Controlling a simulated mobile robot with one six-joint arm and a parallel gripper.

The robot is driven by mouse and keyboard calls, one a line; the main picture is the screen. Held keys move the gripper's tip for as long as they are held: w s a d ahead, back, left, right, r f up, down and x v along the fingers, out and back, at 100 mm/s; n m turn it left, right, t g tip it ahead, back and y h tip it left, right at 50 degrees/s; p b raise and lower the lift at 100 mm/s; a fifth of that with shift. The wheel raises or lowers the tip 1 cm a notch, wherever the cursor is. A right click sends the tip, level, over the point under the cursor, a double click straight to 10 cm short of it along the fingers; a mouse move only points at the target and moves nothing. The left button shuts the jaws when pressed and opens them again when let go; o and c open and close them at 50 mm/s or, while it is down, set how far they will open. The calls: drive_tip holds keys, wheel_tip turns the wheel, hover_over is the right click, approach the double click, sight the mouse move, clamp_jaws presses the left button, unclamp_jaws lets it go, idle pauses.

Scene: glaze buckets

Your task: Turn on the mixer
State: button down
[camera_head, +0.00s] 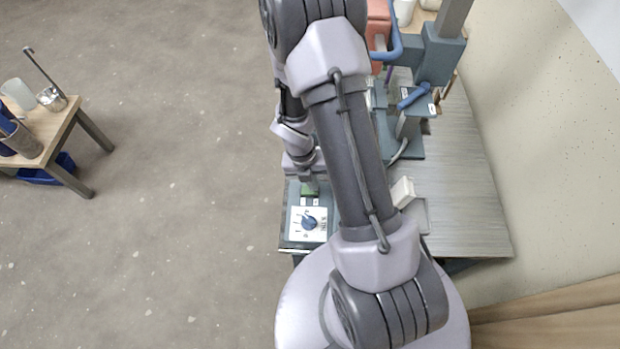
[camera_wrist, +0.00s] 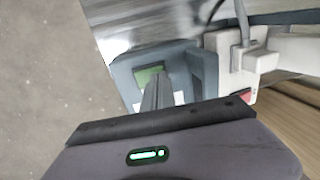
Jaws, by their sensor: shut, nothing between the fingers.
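A grey control box (camera_head: 287,236) sits at the near left corner of the metal table. Its white panel carries a blue dial (camera_head: 310,222), and a green button (camera_head: 310,191) lies just beyond the panel. The green button also shows in the wrist view (camera_wrist: 149,74). My gripper (camera_wrist: 157,84) is shut and empty, its fingers close over the green button and hiding part of it. I cannot tell whether they touch it. In the head view my arm hides part of the table. A grey machine with a column (camera_head: 440,55), perhaps the mixer, stands at the back right.
A white block (camera_head: 403,191) is on the table right of my arm. A white box with a red part (camera_wrist: 240,95) and a cable is right of the control box. A stand with a blue handle (camera_head: 412,97) is farther back. Open floor is left.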

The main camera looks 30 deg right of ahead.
drive_tip(key=shift+d+f, duration=0.1)
drive_tip(key=shift+f, duration=0.15)
